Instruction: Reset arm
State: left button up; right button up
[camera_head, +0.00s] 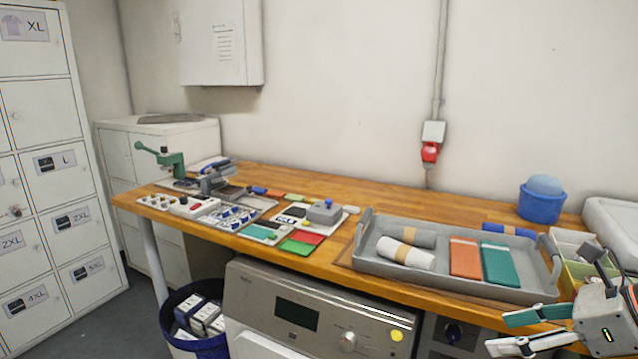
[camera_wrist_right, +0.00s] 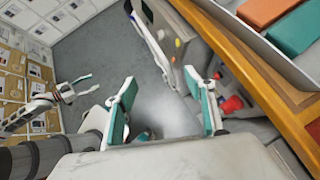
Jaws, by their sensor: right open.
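My right gripper (camera_head: 499,333) is at the lower right of the head view, in front of the table's front edge, with its two green-padded fingers spread apart. My left gripper (camera_wrist_right: 76,88) shows small at the left of the right wrist view, away from the table.
The wooden table (camera_head: 340,262) runs along the wall. A grey tray (camera_head: 450,286) holds rolled cloths and orange and teal packs. A blue tub (camera_head: 541,206) stands behind. A green press (camera_head: 168,160) is at the far left.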

jog(key=w+a+f+m+t+y, duration=0.1)
jog(key=w+a+f+m+t, duration=0.15)
jog(key=f+m, duration=0.75)
jog(key=w+a+f+m+t+y, duration=0.1)
jog(key=a+f+m+t, duration=0.15)
jog(key=f+m, duration=0.75)
jog(key=s+a+f+m+h, duration=0.2)
jog(key=s+a+f+m, duration=0.1)
jog(key=f+m, duration=0.3)
jog(key=s+a+f+m+g+h, duration=0.1)
jog(key=s+a+f+m, duration=0.2)
jog(key=s+f+m, duration=0.3)
jog(key=s+a+f+m+h, duration=0.2)
jog(key=s+a+f+m, duration=0.1)
jog(key=f+m, duration=0.4)
jog(key=shift+s+a+f+h, duration=0.2)
jog(key=shift+s+f+h, duration=0.1)
jog(key=shift+s+f, duration=0.4)
